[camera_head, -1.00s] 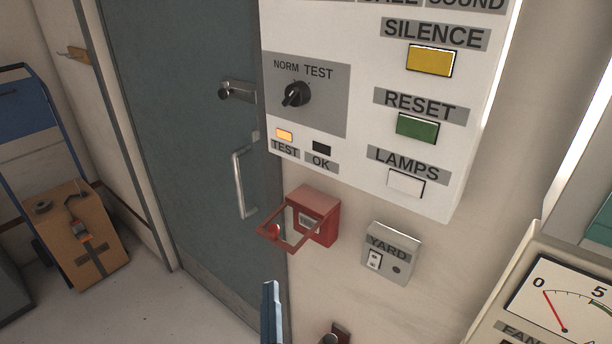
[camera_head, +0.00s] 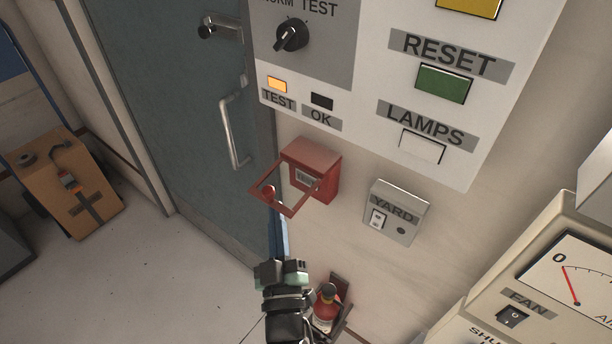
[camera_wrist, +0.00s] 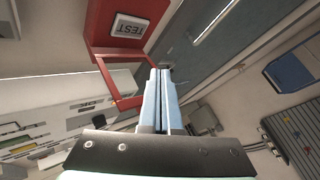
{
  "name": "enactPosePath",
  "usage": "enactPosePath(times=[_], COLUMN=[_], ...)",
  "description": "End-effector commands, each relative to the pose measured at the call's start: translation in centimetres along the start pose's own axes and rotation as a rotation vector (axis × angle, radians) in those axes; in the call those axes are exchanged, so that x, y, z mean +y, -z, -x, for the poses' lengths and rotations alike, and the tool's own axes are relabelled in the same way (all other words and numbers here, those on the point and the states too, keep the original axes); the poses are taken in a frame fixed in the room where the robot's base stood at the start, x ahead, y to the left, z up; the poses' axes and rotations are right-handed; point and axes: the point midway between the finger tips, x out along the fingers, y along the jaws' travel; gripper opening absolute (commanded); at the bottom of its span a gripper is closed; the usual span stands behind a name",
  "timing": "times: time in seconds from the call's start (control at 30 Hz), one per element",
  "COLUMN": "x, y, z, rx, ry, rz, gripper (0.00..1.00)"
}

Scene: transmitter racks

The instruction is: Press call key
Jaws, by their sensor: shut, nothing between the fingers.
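A red wall box (camera_head: 312,168) is fixed below the panel, with its red frame-like cover (camera_head: 283,205) swung open towards me. A pale plate sits in the box; in the wrist view this plate (camera_wrist: 130,25) reads TEST. No part labelled as a call key shows. My gripper (camera_head: 272,212) is shut and empty. Its blue fingers point at the open frame, overlapping its lower left edge in the head view. In the wrist view the fingertips (camera_wrist: 160,72) are beside the red frame (camera_wrist: 108,85); I cannot tell whether they touch it.
The white panel (camera_head: 375,110) with RESET and LAMPS buttons hangs above. A grey YARD switch box (camera_head: 396,212) is right of the red box. A red extinguisher (camera_head: 326,305) stands below. A door handle (camera_head: 231,130) is at left. A FAN gauge cabinet (camera_head: 545,275) is at right.

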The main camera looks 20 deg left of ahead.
Motion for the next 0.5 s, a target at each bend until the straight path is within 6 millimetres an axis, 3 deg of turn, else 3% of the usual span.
enactPosePath(times=[0.2, 0.5], x=[1.7, 2.9], y=[-1.4, -2.8], z=[-2.3, -3.9], rx=[0.000, 0.001], ry=[-0.002, -0.001], rz=[0.001, 0.000], gripper=[0.00, 0.00])
